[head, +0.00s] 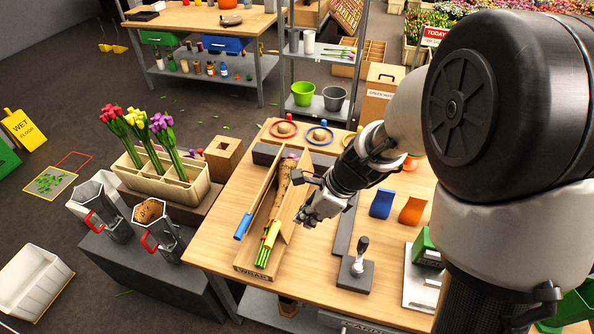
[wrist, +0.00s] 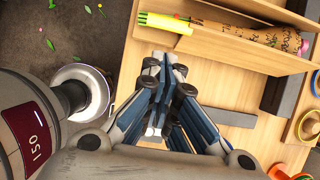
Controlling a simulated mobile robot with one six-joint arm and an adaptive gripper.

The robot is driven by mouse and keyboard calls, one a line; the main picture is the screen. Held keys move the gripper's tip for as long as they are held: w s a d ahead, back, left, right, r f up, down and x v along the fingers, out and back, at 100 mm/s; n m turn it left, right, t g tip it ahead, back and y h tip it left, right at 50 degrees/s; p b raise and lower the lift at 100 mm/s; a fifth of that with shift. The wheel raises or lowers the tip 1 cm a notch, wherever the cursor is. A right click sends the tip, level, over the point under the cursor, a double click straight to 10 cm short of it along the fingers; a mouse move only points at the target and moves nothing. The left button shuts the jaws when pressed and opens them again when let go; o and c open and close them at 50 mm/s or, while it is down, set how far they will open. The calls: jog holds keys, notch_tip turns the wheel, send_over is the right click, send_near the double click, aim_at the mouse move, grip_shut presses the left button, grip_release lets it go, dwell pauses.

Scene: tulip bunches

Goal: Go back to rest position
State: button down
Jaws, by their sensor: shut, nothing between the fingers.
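My gripper (head: 308,217) is in the air over the wooden table, just right of the wooden wrap tray (head: 281,240) in the head view. Its fingers are shut and empty; they also show in the wrist view (wrist: 153,130), over bare table beside the tray. The tray holds a bunch in brown printed paper (head: 283,187), with green stems (head: 265,252) and a yellow band at the near end. The bunch also shows in the wrist view (wrist: 230,34). A blue-ended tool (head: 242,226) lies along the tray's left side.
Red, yellow and purple tulip bunches stand in a divided planter (head: 157,178) on the left. A lever stamp (head: 358,262), a blue holder (head: 382,204) and an orange holder (head: 412,211) are right of my gripper.

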jog(key=s+d+r+n+t+h+b, duration=0.1)
jog(key=s+d+r+n, duration=0.2)
jog(key=s+n, duration=0.3)
jog(key=s+d+r+n+t+h, duration=0.1)
jog(key=s+d+r+n+h, duration=0.1)
jog(key=s+r+n, duration=0.4)
jog(key=s+d+r+n+h+b, duration=0.1)
jog(key=s+d+r+n, duration=0.3)
jog(key=s+n, duration=0.3)
jog(key=n, duration=0.3)
jog(key=shift+s+d+r+t+h+b, duration=0.25)
jog(key=shift+s+r+t+h+b, duration=0.05)
jog(key=shift+s+t+b, duration=0.1)
jog(key=shift+w+d, duration=0.1)
